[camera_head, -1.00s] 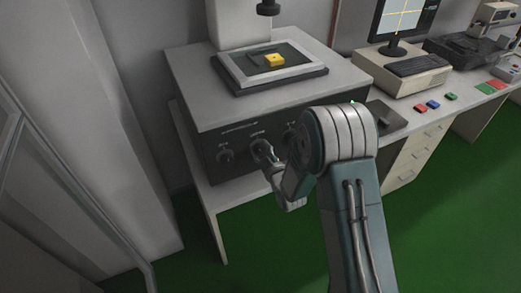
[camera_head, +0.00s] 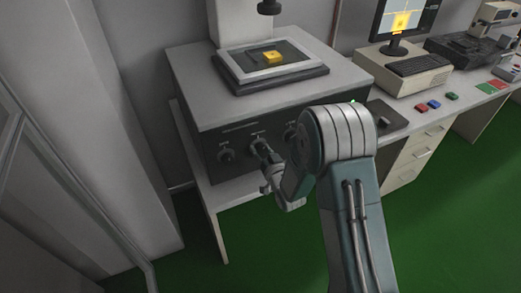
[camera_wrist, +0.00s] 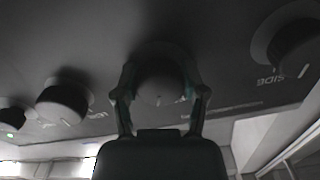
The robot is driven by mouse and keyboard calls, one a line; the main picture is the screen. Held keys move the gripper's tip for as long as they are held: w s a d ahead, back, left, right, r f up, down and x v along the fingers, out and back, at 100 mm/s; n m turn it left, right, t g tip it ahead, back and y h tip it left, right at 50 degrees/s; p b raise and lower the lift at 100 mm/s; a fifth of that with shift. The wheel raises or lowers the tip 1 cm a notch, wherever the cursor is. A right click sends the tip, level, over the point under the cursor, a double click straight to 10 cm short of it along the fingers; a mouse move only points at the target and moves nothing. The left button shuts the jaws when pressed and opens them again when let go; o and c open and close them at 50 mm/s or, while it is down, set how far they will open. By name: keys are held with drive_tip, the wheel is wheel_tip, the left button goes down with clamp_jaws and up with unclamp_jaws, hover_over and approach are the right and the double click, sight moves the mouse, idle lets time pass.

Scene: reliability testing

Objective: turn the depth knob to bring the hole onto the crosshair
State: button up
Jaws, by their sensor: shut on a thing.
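My gripper (camera_head: 262,148) is shut on the middle knob of the dark front panel. In the wrist view, the two fingers (camera_wrist: 160,95) hug this round dark knob (camera_wrist: 158,78) from both sides; its label is not readable. A yellow block (camera_head: 272,57) lies on the stage plate (camera_head: 240,72) on top of the machine. The monitor (camera_head: 381,28) shows a yellow block image (camera_head: 401,21) around the lower middle of its screen. The hole and its exact offset from the crosshair are too small to tell.
The knob (camera_head: 225,155) marked SIDE stands beside the held one; it also shows in the wrist view (camera_wrist: 293,45). More knobs (camera_wrist: 64,99) sit on the other side.

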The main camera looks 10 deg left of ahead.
drive_tip(key=m, duration=0.4)
drive_tip(key=shift+s+f+m, duration=0.15)
drive_tip(key=shift+f+m, duration=0.15)
drive_tip(key=shift+m, duration=0.1)
drive_tip(key=m, duration=0.4)
drive_tip(key=shift+m, duration=0.3)
drive_tip(key=m, duration=0.4)
drive_tip(key=shift+r, duration=0.1)
drive_tip(key=shift+m, duration=2.3)
drive_tip(key=o, duration=1.1)
drive_tip(key=shift+o, duration=0.2)
drive_tip(key=shift+a+r, duration=0.1)
drive_tip(key=shift+r, duration=0.05)
drive_tip(key=shift+r, duration=0.1)
